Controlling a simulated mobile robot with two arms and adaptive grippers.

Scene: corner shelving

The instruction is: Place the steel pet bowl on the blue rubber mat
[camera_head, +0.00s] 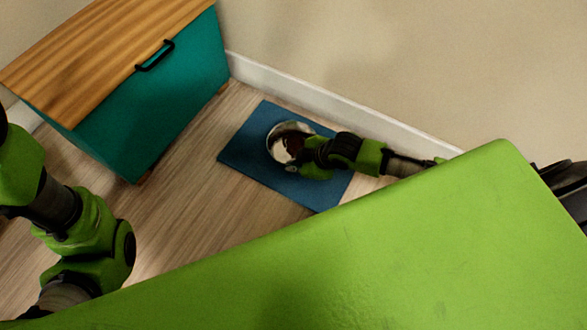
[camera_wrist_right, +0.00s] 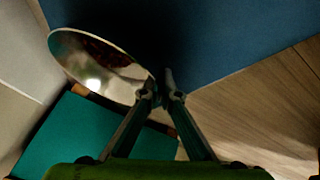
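The shiny steel pet bowl (camera_head: 288,142) is over the upper middle of the blue rubber mat (camera_head: 250,153) in the head view. I cannot tell whether it touches the mat. In the wrist view the bowl (camera_wrist_right: 100,68) is at the left, with the blue mat (camera_wrist_right: 235,40) behind it. My right gripper (camera_wrist_right: 160,88) has its fingers close together at the bowl's rim and appears shut on it. In the head view my right gripper (camera_head: 296,150) partly hides the bowl. My left arm shows at the left, but its gripper is out of view.
A teal cabinet (camera_head: 150,110) with a wooden top (camera_head: 100,50) and black handle stands left of the mat. The white baseboard (camera_head: 320,98) and beige wall run behind the mat. Bare wood floor (camera_head: 200,205) lies in front of the cabinet.

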